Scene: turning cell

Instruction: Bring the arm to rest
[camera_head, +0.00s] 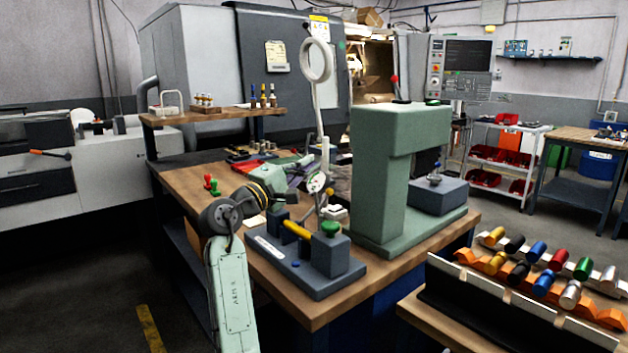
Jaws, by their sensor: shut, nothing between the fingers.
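The wooden bench (188,180) carries a grey fixture (290,266) with a yellow cylinder, a green press (375,180) and a white ring lamp (317,62). A rack of coloured cylinders (505,305) stands at lower right. Open floor (80,270) lies at left.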

